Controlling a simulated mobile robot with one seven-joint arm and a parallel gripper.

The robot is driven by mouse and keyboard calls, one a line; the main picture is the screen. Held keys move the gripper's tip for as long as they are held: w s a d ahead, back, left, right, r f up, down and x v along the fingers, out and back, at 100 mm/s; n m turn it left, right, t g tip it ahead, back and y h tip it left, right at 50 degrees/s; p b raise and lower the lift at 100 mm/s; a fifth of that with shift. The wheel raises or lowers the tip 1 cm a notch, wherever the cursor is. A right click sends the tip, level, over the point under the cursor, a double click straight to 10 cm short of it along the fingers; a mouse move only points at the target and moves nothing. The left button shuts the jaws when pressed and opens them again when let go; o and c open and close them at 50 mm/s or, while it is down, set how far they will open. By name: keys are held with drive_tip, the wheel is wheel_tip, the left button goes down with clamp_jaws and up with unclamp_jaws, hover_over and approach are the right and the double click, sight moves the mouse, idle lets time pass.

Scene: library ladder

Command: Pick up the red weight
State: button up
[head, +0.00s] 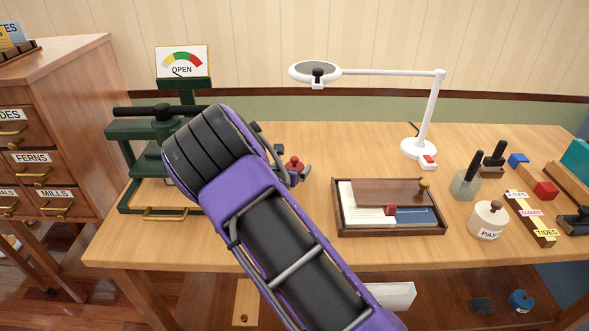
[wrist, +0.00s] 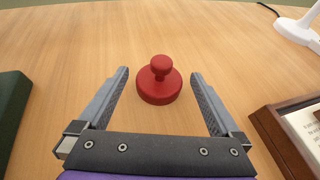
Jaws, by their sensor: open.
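The red weight (wrist: 159,88) is a round disc with a knob on top, standing upright on the wooden table. In the wrist view it sits just ahead of and between the fingertips of my gripper (wrist: 159,82), which is open with a finger on either side, apart from it. In the head view the red weight (head: 294,164) shows to the right of my purple arm, partly hidden by my gripper (head: 283,172), whose fingers are mostly hidden behind the arm.
A wooden tray (head: 440,229) with cards lies right of the weight. A green press (head: 128,130) stands to the left, partly behind my arm. A white lamp (head: 430,120) stands at the back right. A paste jar (head: 488,222) and stamps are farther right. Bare table lies behind the weight.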

drive_tip(key=shift+w+f, duration=0.1)
drive_tip(key=shift+w, duration=0.25)
clamp_jaws()
